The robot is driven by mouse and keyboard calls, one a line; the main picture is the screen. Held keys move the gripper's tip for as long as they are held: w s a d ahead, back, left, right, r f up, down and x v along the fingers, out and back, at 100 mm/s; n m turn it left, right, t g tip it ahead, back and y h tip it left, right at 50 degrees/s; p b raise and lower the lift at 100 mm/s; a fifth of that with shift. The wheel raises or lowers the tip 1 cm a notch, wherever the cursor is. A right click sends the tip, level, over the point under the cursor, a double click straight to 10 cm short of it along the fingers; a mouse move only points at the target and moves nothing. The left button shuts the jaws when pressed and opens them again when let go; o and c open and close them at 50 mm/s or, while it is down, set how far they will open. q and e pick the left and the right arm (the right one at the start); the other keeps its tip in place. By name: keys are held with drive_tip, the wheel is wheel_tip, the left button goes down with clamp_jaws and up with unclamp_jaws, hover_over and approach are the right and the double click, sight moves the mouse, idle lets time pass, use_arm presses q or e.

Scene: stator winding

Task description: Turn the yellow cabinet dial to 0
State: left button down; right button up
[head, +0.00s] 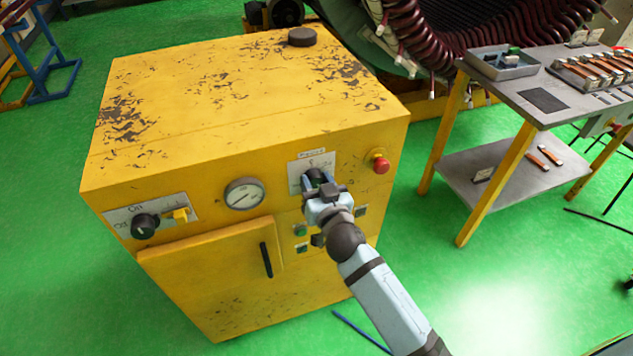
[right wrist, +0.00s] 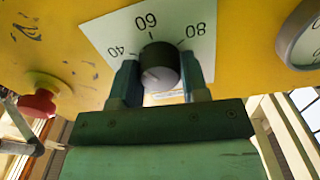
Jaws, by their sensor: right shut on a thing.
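The cabinet dial is a dark round knob on a pale plate (head: 296,170) on the front of the yellow cabinet (head: 240,120). In the head view my right gripper (head: 317,181) covers most of it. In the right wrist view the dial (right wrist: 160,66) sits between the two fingers of my right gripper (right wrist: 160,80), which is shut on it. The plate (right wrist: 180,22) shows the numbers 40, 60 and 80 around the knob. A small pale mark shows on the knob's face; its exact reading is hard to tell. My left gripper is not in view.
A red button (head: 380,163) sticks out right of the dial, and a round gauge (head: 244,194) is on its left. A black rotary switch (head: 145,226) is at the far left of the front. A grey table (head: 590,118) stands at the right.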

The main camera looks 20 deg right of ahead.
drive_tip(key=n, duration=0.4)
drive_tip(key=shift+r+n+p, duration=0.2)
drive_tip(key=shift+n+p, duration=0.1)
drive_tip(key=n, duration=0.3)
drive_tip(key=shift+n, duration=0.4)
drive_tip(key=n+p, duration=0.1)
drive_tip(key=n, duration=0.3)
drive_tip(key=shift+w, duration=0.1)
drive_tip(key=n, duration=0.4)
drive_tip(key=shift+p, duration=0.35)
drive_tip(key=n+p, duration=0.1)
drive_tip(key=n, duration=0.5)
drive_tip(key=shift+r+p, duration=0.1)
drive_tip(key=shift+p, duration=0.2)
drive_tip(key=n+p, duration=0.1)
drive_tip(key=n, duration=0.2)
drive_tip(key=shift+n, duration=0.4)
drive_tip(key=shift+n+p, duration=0.75)
drive_tip(key=shift+n, duration=0.75)
